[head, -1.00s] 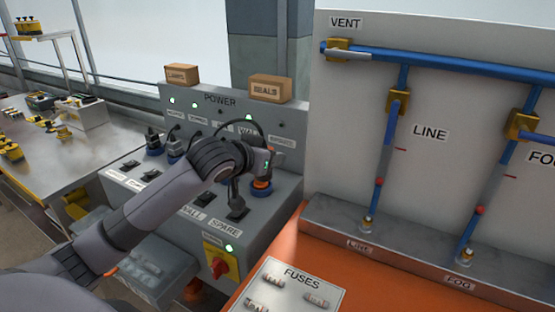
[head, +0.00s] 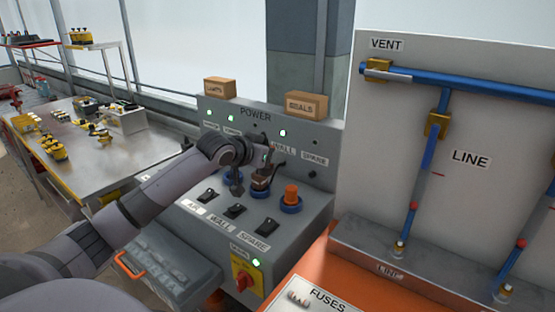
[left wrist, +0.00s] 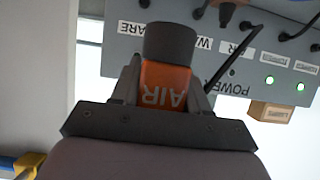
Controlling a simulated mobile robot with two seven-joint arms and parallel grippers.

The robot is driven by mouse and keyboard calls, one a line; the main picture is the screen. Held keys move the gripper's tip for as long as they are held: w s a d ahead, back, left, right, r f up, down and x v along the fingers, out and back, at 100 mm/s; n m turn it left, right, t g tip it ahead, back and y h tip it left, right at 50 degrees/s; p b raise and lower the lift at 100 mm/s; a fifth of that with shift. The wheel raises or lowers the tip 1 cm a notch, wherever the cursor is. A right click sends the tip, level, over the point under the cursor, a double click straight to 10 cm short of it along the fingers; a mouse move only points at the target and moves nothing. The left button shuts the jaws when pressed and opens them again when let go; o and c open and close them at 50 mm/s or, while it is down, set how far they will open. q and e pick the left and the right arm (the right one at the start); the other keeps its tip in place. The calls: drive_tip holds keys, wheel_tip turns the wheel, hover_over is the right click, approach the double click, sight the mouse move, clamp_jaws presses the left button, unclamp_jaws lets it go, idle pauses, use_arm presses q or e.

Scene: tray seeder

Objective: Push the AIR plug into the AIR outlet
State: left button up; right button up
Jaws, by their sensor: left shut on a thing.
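The AIR plug (left wrist: 165,88), an orange block with a black round end and white AIR lettering, is between the fingers of my left gripper (left wrist: 160,85) in the left wrist view. In the head view my left gripper (head: 262,172) points down at the grey power console (head: 315,235), just above a blue outlet ring (head: 261,193). The gripper and my arm largely hide the plug and the outlet area there. I cannot tell whether the plug touches an outlet. The AIR label (head: 194,206) shows beside a black switch. My right gripper is not in view.
An orange plug (head: 291,192) stands upright in a blue ring to the right. Black cables hang at the panel. Two cardboard boxes (head: 306,105) sit on the console top. A board with blue pipes (head: 440,80) stands at the right, and a metal workbench (head: 90,165) at the left.

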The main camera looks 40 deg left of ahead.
use_arm(q)
drive_tip(key=w+a+b, duration=0.2)
drive_tip(key=a+b, duration=0.1)
drive_tip(key=a, duration=0.6)
drive_tip(key=w+a+b, duration=0.3)
drive_tip(key=a, duration=0.7)
drive_tip(key=shift+f, duration=0.3)
drive_tip(key=shift+a, duration=0.1)
drive_tip(key=shift+f+b, duration=0.15)
drive_tip(key=shift+b, duration=0.15)
wheel_tip(320, 180, down, 8)
drive_tip(key=b, duration=0.6)
drive_tip(key=shift+b, duration=0.4)
drive_tip(key=shift+f+b, duration=1.3)
drive_tip(key=shift+f, duration=0.1)
